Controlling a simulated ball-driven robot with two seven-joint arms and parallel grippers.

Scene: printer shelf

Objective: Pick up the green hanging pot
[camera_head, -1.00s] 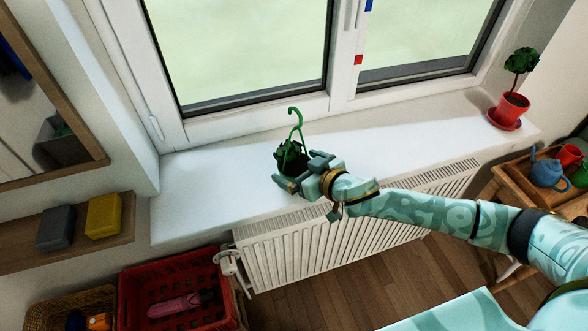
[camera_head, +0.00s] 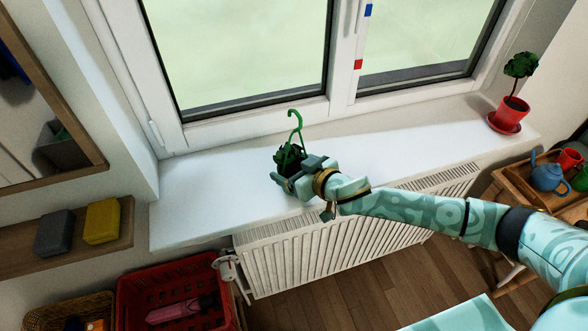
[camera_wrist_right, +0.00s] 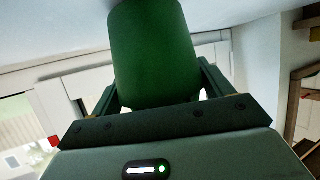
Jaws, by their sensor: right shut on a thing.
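The green hanging pot (camera_head: 289,158) is on the white windowsill, with dark leaves and a green hook rising above it. My right gripper (camera_head: 288,181) is at the pot, shut on it from the front right. In the right wrist view the pot (camera_wrist_right: 152,55) shows as a plain green cylinder between the two fingers of the gripper (camera_wrist_right: 155,90). The head view does not clearly show whether the pot's base touches the sill. My left gripper is not in view.
The windowsill (camera_head: 400,140) is mostly bare, with a red potted plant (camera_head: 511,112) at its right end. A radiator (camera_head: 300,260) is below. A shelf with sponges (camera_head: 101,221) is at left, above a red crate (camera_head: 135,285). A tray with a blue teapot (camera_head: 549,174) is at right.

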